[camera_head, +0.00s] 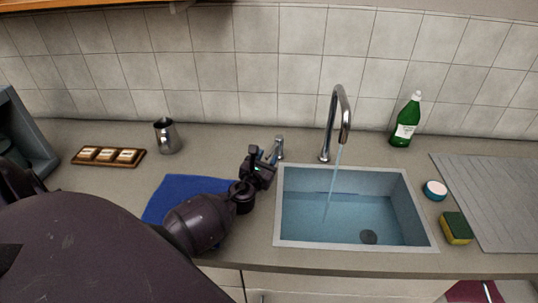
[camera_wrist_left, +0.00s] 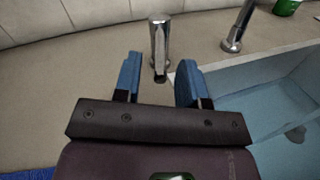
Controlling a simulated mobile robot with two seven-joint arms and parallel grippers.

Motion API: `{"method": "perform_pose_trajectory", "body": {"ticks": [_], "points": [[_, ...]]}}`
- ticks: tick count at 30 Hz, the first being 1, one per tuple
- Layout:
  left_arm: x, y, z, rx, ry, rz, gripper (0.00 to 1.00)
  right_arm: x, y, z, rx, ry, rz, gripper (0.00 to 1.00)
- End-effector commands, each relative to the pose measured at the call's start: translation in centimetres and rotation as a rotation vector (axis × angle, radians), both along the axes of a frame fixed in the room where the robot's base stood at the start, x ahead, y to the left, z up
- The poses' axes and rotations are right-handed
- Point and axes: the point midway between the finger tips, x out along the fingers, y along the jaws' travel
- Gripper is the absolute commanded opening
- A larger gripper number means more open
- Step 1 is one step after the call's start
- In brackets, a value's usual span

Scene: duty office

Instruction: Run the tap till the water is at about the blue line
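The chrome tap spout (camera_head: 341,108) stands behind the sink (camera_head: 428,240), and a thin stream of water (camera_head: 335,172) runs from it. Blue-tinted water (camera_head: 345,222) covers the sink floor and the drain. I cannot clearly tell a blue line apart from the water's edge on the back wall. The tap's lever post (camera_head: 279,147) stands left of the spout; it also shows in the left wrist view (camera_wrist_left: 159,42). My left gripper (camera_head: 266,158) is at the lever, its blue fingers apart on either side of it in the left wrist view (camera_wrist_left: 158,78). My right gripper is not in view.
A blue mat (camera_head: 165,195) lies under my left arm. A metal jug (camera_head: 166,136) and a wooden tray (camera_head: 77,160) stand left. A green bottle (camera_head: 405,122), a round blue-and-white tub (camera_head: 435,190), a sponge (camera_head: 456,228) and a grey drainboard (camera_head: 490,190) are right.

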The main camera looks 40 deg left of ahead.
Motion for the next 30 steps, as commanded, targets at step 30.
{"method": "perform_pose_trajectory", "body": {"ticks": [30], "points": [[2.0,0.6,0.0,-0.001,0.0,-0.001,0.0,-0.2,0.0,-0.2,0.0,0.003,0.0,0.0]]}}
